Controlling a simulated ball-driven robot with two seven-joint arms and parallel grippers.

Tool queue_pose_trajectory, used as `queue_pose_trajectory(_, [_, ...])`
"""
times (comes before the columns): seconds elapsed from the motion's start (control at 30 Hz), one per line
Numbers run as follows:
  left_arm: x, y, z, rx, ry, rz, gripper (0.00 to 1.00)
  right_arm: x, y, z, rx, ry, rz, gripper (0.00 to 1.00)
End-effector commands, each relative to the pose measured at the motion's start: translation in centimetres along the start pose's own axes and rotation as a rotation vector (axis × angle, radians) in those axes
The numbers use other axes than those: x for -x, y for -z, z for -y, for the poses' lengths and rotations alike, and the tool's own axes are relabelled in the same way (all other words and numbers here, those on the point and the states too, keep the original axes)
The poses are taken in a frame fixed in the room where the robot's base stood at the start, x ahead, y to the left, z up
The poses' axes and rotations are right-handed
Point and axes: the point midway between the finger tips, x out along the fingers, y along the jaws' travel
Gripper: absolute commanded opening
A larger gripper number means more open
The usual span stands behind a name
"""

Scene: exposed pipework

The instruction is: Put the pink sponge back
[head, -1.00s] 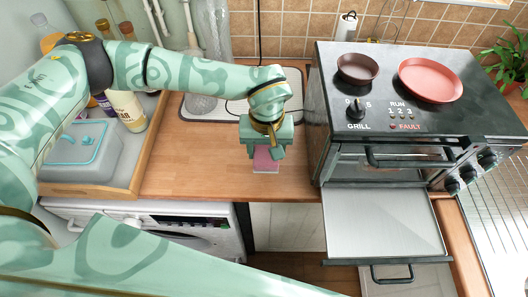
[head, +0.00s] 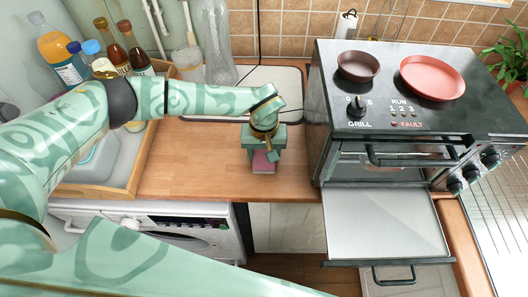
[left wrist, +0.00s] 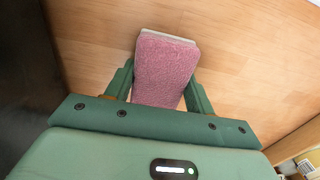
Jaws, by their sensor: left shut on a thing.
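The pink sponge (head: 263,158) is between the fingers of my left gripper (head: 264,154), over the wooden counter left of the oven. In the left wrist view the sponge (left wrist: 165,68) shows its pink textured face, with a pale layer along its far edge. My left gripper (left wrist: 160,95) is shut on it, one finger on each side. I cannot tell whether the sponge touches the counter. My right gripper is not in view.
A black oven (head: 420,125) with its door down stands right of the gripper, with a brown bowl (head: 357,67) and a red plate (head: 432,77) on top. A wooden tray (head: 150,150) with bottles is at left. The counter (head: 190,165) between is clear.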

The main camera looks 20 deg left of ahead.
Motion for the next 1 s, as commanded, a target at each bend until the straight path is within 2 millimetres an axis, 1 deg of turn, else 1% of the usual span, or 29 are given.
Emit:
queue_pose_trajectory(0.03, [-0.2,0.0,0.0,0.000,0.000,0.000,0.57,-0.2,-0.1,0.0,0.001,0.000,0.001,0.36])
queue_pose_trajectory(0.07, [-0.2,0.0,0.0,0.000,0.000,0.000,0.65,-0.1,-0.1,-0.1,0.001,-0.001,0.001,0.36])
queue_pose_trajectory(0.1, [-0.1,0.0,0.0,0.000,0.000,0.000,0.76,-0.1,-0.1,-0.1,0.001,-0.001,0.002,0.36])
queue_pose_trajectory(0.37, [-0.1,0.0,0.0,0.000,0.000,0.001,0.76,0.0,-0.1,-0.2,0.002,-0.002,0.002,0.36])
queue_pose_trajectory(0.47, [0.6,0.0,0.0,0.001,-0.001,0.000,0.76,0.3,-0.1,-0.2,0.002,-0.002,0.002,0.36])
queue_pose_trajectory(0.57, [2.1,0.1,-0.1,-0.002,-0.001,-0.003,0.76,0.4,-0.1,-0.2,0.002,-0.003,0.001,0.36])
queue_pose_trajectory(0.8, [7.8,0.1,0.0,-0.001,-0.001,-0.004,0.76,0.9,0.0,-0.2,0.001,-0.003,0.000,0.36])
queue_pose_trajectory(0.9, [9.8,0.1,0.0,-0.001,-0.001,-0.002,0.76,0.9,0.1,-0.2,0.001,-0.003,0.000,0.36])
queue_pose_trajectory(1.0, [11.2,0.1,0.0,-0.001,-0.001,-0.002,0.76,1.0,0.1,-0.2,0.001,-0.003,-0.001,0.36])
